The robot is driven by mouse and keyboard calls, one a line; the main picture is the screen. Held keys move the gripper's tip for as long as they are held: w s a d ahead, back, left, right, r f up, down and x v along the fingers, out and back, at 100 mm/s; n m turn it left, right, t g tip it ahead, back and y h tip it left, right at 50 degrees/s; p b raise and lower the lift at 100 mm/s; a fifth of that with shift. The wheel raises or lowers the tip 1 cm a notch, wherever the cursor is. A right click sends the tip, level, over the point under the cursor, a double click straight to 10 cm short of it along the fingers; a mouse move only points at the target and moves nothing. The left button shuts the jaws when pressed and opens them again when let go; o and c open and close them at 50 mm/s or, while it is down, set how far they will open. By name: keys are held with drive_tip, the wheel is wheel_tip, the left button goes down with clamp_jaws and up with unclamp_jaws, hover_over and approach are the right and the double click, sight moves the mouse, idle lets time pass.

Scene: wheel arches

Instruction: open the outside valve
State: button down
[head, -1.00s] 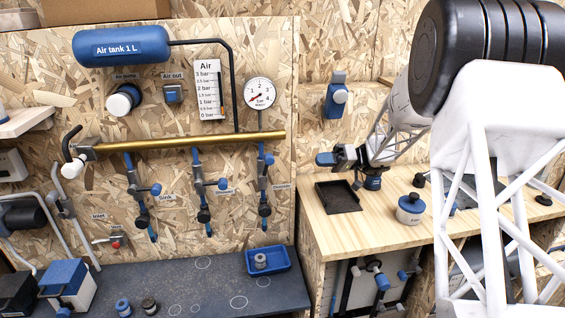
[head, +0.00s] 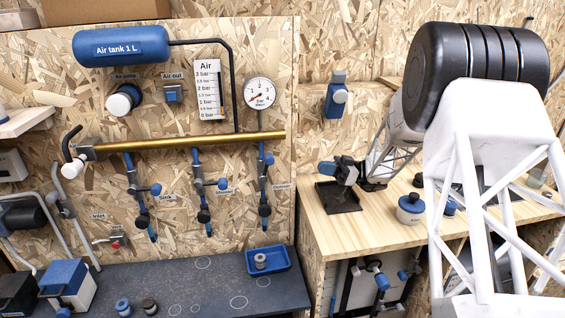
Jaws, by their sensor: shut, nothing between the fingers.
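Three valve branches hang from the brass pipe (head: 190,141) on the wall board. The left branch (head: 140,195) has a label reading "Sink". The middle branch (head: 203,190) and right branch (head: 264,185) have labels too small to read surely, so I cannot tell from the text which is the outside valve. Each branch has blue fittings and a dark round part low down. My gripper (head: 328,169) is shut and empty. In the picture it is to the right of the right branch, over the dark square tray on the wooden bench, apart from all three valves.
The dark tray (head: 335,204) and a white jar with a blue lid (head: 410,208) are on the wooden bench (head: 375,232). A pressure gauge (head: 259,93) is above the pipe. A blue tray (head: 268,271) lies on the dark lower counter (head: 205,300). An inlet tap (head: 115,242) is at lower left.

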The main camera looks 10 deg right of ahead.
drive_tip(key=shift+a, duration=0.1)
drive_tip(key=x, duration=1.4)
idle(0.4)
drive_tip(key=shift+r, duration=0.1)
drive_tip(key=shift+a+r+h, duration=0.3)
drive_tip(key=shift+a+h, duration=0.15)
drive_tip(key=shift+h, duration=0.4)
drive_tip(key=shift+a+r+h, duration=0.3)
drive_tip(key=shift+a+h, duration=0.2)
drive_tip(key=shift+h, duration=0.35)
drive_tip(key=shift+d, duration=0.1)
drive_tip(key=d, duration=1.4)
